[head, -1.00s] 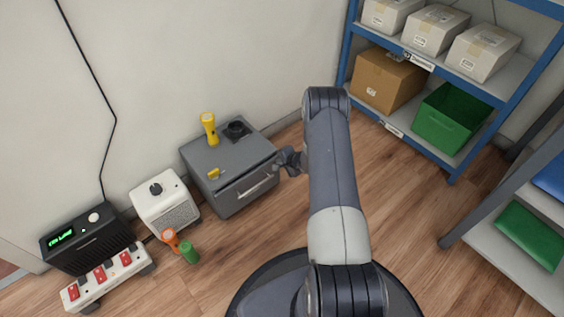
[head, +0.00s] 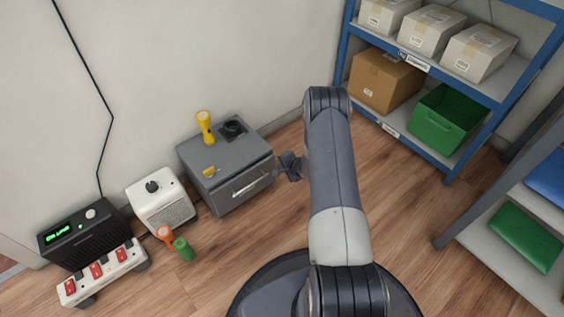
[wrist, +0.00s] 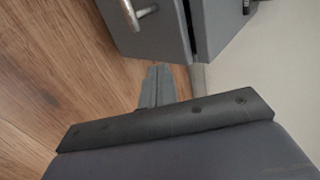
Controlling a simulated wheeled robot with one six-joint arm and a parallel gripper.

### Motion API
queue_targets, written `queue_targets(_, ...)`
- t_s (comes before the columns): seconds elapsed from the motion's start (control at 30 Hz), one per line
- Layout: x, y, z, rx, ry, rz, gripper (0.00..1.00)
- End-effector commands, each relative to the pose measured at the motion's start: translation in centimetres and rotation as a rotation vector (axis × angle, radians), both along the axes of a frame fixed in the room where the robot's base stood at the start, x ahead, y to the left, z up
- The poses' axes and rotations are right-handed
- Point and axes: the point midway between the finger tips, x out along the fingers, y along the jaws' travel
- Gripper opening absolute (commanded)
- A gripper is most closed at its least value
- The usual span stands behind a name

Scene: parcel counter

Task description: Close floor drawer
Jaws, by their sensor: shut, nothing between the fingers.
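The floor drawer is in a small grey cabinet (head: 205,162) standing against the wall. Its drawer front (head: 243,189) has a pale bar handle (head: 249,185). In the wrist view, a narrow dark gap shows between the drawer front (wrist: 158,38) and the cabinet body (wrist: 218,22), so the drawer stands slightly out. The handle (wrist: 138,12) is at the top of that view. My gripper (head: 288,166) is shut and empty, just right of the drawer front in the head view. Its fingers (wrist: 156,84) point toward the drawer's edge; I cannot tell whether they touch.
A yellow flashlight (head: 205,128) and a dark round holder (head: 233,129) are on the cabinet. Left are a white heater box (head: 163,203), orange (head: 165,233) and green (head: 184,249) flashlights, and a power strip (head: 103,273). Blue shelving (head: 450,172) is right. Floor before the drawer is clear.

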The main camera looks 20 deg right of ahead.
Motion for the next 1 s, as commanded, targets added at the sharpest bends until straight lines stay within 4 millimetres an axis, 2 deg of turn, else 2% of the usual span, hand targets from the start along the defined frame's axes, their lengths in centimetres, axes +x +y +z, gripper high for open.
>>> queue_targets(0.03, -0.8, -0.4, 1.4, 0.000, 0.001, -0.001, 0.00)
queue_targets(0.1, -1.9, -0.7, 2.4, 0.000, 0.002, -0.002, 0.00)
queue_targets(0.4, -5.8, -2.1, 5.9, 0.000, 0.003, -0.004, 0.00)
queue_targets(0.6, -7.0, -2.4, 6.8, 0.000, 0.004, -0.002, 0.00)
queue_targets(1.0, -7.0, -2.4, 6.6, -0.001, 0.004, -0.001, 0.00)
